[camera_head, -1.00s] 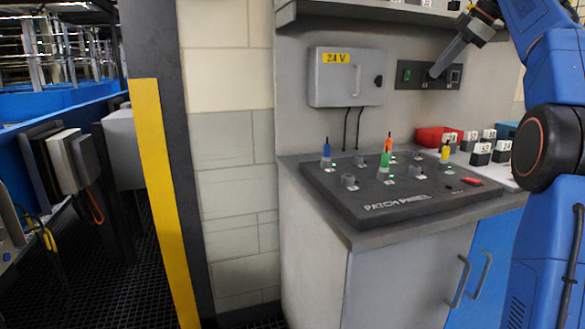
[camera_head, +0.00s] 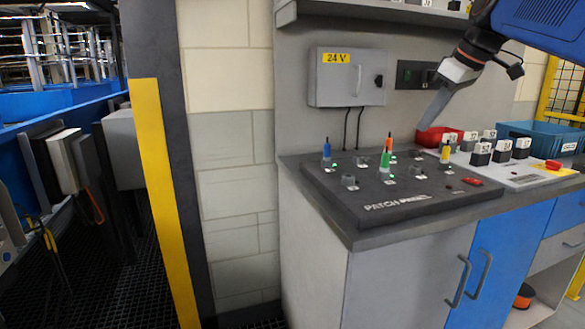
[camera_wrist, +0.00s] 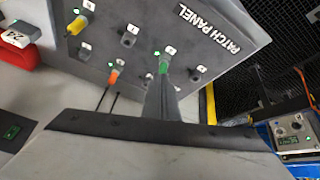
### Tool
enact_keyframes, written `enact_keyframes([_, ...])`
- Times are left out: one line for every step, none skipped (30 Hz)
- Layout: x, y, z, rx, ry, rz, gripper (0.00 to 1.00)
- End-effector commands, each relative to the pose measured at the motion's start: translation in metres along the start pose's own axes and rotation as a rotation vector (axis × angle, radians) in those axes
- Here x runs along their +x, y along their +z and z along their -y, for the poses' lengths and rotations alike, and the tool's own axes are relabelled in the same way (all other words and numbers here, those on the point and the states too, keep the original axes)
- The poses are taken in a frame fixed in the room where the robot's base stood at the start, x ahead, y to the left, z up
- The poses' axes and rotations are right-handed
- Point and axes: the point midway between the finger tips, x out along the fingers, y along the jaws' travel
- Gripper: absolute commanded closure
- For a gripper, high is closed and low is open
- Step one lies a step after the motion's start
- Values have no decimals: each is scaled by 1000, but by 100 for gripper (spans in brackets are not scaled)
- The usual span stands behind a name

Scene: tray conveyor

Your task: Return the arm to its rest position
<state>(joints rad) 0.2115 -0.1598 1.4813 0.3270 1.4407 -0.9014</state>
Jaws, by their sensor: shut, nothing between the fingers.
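My gripper (camera_head: 424,124) hangs in the air above the back right of the patch panel (camera_head: 335,203), near the wall. Its fingers are together and hold nothing. My arm reaches in from the upper right of the head view. In the wrist view the fingers (camera_wrist: 163,95) point toward the panel and hide part of it. The panel carries a blue plug (camera_head: 326,150), a green plug (camera_head: 385,160), an orange plug (camera_head: 389,143) and a yellow plug (camera_head: 445,153), all upright in sockets. Several other sockets are empty.
A grey 24 V box (camera_head: 345,90) and a dark switch plate (camera_head: 405,75) are on the wall. A red object (camera_head: 428,138), several numbered dark blocks (camera_head: 480,155) and a blue bin (camera_head: 545,140) stand on the right. A yellow-edged post (camera_head: 160,190) stands left.

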Motion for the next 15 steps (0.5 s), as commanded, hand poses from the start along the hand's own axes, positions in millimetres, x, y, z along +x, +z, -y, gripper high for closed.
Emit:
enact_keyframes([6, 14, 16, 34, 7, 11, 100])
enact_keyframes([10, 22, 24, 59, 12, 16, 100])
enact_keyframes([16, 33, 34, 91, 18, 25, 100])
enact_keyframes([21, 41, 42, 114, 25, 31, 100])
enact_keyframes([26, 50, 50, 137, 30, 37, 100])
enact_keyframes([32, 62, 60, 169, 39, 44, 100])
enact_keyframes([37, 71, 68, 191, 46, 50, 100])
enact_keyframes([42, 80, 76, 213, 52, 54, 100])
enact_keyframes([50, 94, 86, 242, 60, 62, 100])
enact_keyframes([55, 104, 94, 264, 68, 66, 100])
enact_keyframes([61, 114, 102, 286, 74, 70, 100])
enact_keyframes([68, 127, 111, 314, 84, 76, 100])
enact_keyframes([74, 138, 119, 334, 91, 80, 100])
enact_keyframes([80, 148, 126, 354, 98, 83, 100])
enact_keyframes([88, 163, 136, 381, 108, 88, 100])
